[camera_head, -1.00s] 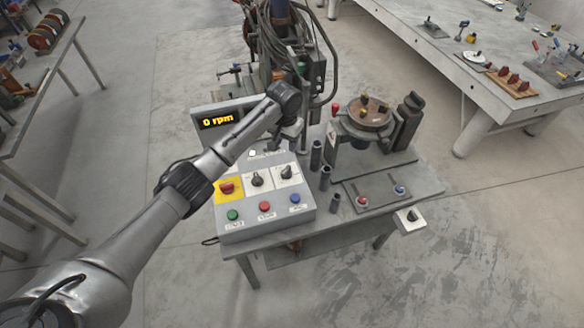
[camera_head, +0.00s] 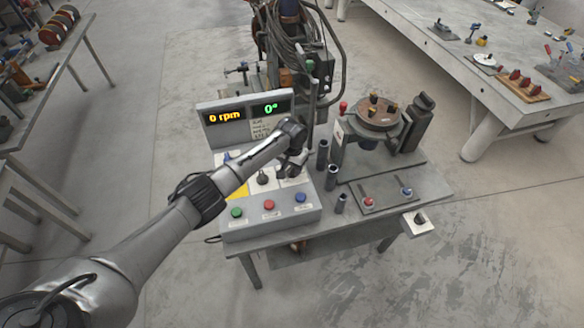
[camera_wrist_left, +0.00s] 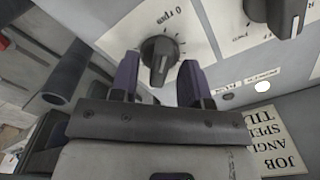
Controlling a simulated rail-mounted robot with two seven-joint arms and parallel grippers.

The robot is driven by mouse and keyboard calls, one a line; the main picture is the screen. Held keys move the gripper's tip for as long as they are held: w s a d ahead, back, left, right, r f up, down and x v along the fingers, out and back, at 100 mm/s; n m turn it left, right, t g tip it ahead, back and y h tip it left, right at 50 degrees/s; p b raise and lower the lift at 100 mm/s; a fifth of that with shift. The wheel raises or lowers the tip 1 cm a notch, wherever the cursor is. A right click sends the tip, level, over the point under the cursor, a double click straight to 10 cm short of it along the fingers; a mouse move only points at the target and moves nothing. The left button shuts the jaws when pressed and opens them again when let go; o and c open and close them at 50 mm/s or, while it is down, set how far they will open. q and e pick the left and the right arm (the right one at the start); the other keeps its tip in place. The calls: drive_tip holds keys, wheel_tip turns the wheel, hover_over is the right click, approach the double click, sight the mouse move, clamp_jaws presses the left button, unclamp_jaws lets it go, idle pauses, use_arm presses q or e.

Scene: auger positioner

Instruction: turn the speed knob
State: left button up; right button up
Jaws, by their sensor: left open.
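The speed knob (camera_wrist_left: 160,58) is a dark round knob with a raised grip bar, on a white plate with "0 rpm" printed on it. In the left wrist view, it sits just beyond and between the two fingertips of my left gripper (camera_wrist_left: 157,80). The fingers are open, with no clear contact on the knob. In the head view my left gripper (camera_head: 288,170) is over the right part of the control box (camera_head: 270,226) and hides most of this knob. The display (camera_head: 222,116) reads 0 rpm and 0°. My right gripper is not in view.
A second dark knob (camera_wrist_left: 275,15) is close beside the first. Green (camera_head: 237,212), red (camera_head: 269,205) and blue (camera_head: 300,197) buttons line the box front. Dark upright tubes (camera_head: 332,177) stand right of the box, near the round turntable (camera_head: 374,116).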

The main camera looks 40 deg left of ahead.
use_arm(q)
drive_tip(key=shift+f, duration=0.1)
clamp_jaws()
idle(0.4)
drive_tip(key=shift+m, duration=0.3)
